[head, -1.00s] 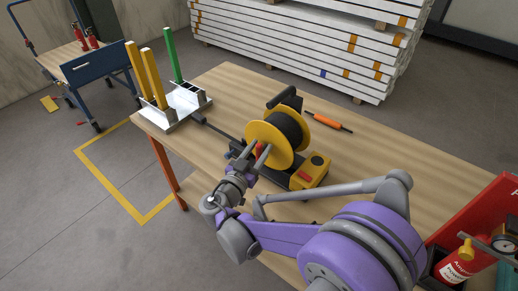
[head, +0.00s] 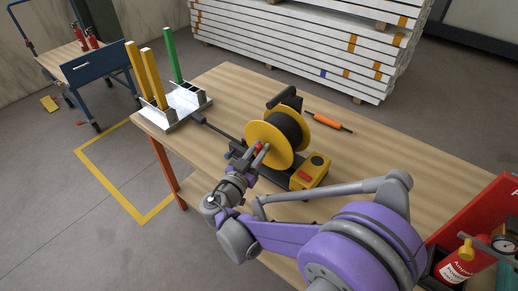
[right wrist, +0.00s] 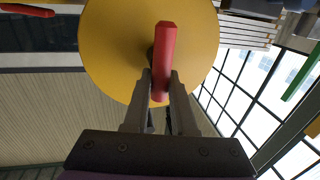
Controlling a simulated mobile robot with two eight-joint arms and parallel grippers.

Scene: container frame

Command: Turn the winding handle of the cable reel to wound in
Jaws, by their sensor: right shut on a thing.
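The cable reel stands on the wooden bench, with a yellow disc flange (head: 262,145) and black cable (head: 288,126) wound on its drum. Its red winding handle (head: 258,146) sticks out from the near face of the disc. My right gripper (head: 259,156) is at that face, and its fingers partly hide the handle. In the right wrist view the two fingers are shut on the red handle (right wrist: 165,50), in front of the yellow disc (right wrist: 115,45). A yellow box (head: 311,172) with a red patch sits at the reel's base. My left gripper is not in view.
An orange-handled tool (head: 329,122) lies behind the reel. A white metal rack (head: 173,108) with yellow and green posts stands at the bench's left end. A red fire extinguisher (head: 457,267) is at the lower right.

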